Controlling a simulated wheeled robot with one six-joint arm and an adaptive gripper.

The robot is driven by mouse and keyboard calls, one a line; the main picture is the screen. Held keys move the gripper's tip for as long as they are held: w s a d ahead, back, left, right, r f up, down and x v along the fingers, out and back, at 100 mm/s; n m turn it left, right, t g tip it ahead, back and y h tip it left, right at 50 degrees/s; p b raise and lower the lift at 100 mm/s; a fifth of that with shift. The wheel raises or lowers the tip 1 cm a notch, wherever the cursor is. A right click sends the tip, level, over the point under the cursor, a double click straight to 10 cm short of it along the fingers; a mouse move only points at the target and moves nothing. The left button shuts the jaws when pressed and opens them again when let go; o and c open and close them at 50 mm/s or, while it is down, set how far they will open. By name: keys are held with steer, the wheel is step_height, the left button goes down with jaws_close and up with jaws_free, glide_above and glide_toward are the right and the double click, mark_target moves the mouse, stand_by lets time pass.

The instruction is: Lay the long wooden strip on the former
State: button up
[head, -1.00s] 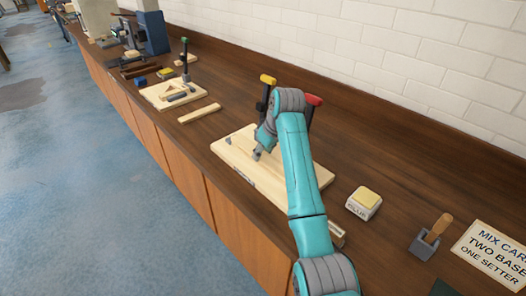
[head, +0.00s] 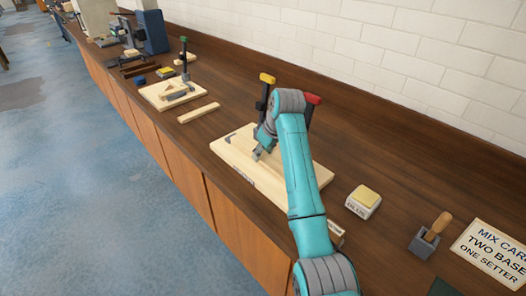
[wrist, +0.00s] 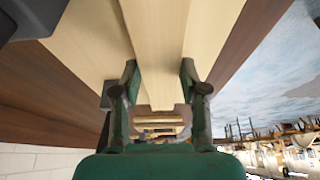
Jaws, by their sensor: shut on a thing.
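My gripper (head: 259,154) is low over a pale wooden board (head: 222,155), which appears to be the former, on the bench. In the wrist view my gripper (wrist: 160,88) is shut on a long pale wooden strip (wrist: 155,40). The strip runs lengthwise away between the fingers, along the board (wrist: 85,35) below. The wrist view does not clearly show whether the strip touches the board. In the head view my arm hides much of the strip and the board's right part.
Another wooden piece (head: 199,113) lies left. The bench's front edge is close to the board.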

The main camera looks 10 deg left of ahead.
steer(key=o, duration=1.3)
steer(key=shift+v, duration=3.75)
